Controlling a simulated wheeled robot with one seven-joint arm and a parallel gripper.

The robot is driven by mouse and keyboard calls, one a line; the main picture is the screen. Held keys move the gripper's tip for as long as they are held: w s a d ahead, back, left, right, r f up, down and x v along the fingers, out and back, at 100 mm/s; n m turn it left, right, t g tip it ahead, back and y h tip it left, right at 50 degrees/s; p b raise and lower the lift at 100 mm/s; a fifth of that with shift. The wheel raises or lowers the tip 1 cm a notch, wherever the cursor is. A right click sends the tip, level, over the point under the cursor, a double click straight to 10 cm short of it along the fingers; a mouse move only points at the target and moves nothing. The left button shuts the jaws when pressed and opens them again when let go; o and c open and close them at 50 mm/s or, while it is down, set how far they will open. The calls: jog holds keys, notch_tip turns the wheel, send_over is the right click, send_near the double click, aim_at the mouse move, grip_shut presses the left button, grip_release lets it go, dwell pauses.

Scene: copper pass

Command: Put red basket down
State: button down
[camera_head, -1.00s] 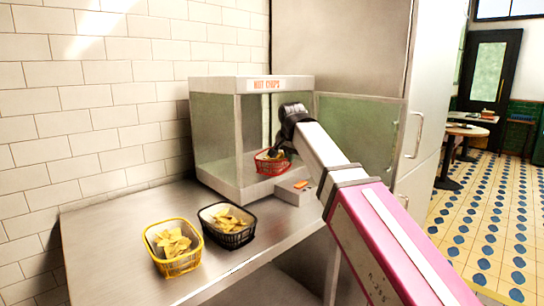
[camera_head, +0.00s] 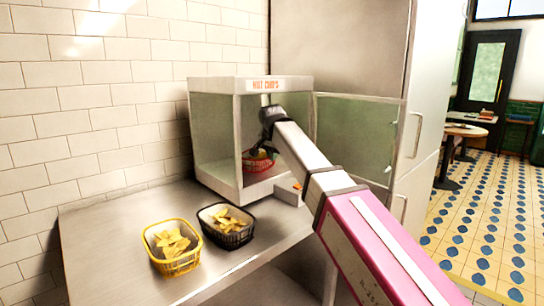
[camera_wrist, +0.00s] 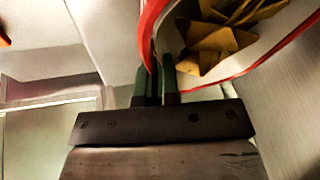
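The red basket (camera_head: 259,166) with yellow chips is inside the glass "HOT CHIPS" cabinet (camera_head: 222,82), above its floor panel. I cannot tell whether its underside touches the floor. My gripper (camera_wrist: 155,75) reaches in through the open front, with its green fingers closed on either side of the basket's red rim (camera_wrist: 150,35). The chips (camera_wrist: 215,45) show in the wrist view. In the head view my wrist hides part of the basket and the fingertips are hard to make out.
The cabinet's glass door (camera_head: 360,140) stands open to the right. A yellow basket (camera_head: 173,262) and a black basket (camera_head: 227,238), both with chips, stand on the steel counter (camera_head: 105,225) in front. An orange-topped control (camera_head: 296,186) sits at the cabinet's front. A tiled wall is behind.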

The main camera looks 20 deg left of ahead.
jog(key=shift+f, duration=0.1)
jog(key=c, duration=1.4)
grip_release()
jog(key=shift+o, duration=0.2)
jog(key=shift+s+r, duration=0.15)
jog(key=shift+r, duration=0.35)
jog(key=shift+s+d+r, duration=0.2)
jog(key=shift+s+r, duration=0.2)
jog(key=shift+r, duration=0.15)
jog(key=shift+s+d+r, duration=0.15)
jog(key=shift+s+r, duration=0.25)
jog(key=shift+r, duration=0.1)
jog(key=s+d, duration=0.3)
jog(key=s, duration=0.7)
jog(key=shift+s+d, duration=0.25)
jog(key=shift+s, duration=0.1)
jog(key=shift+f, duration=0.1)
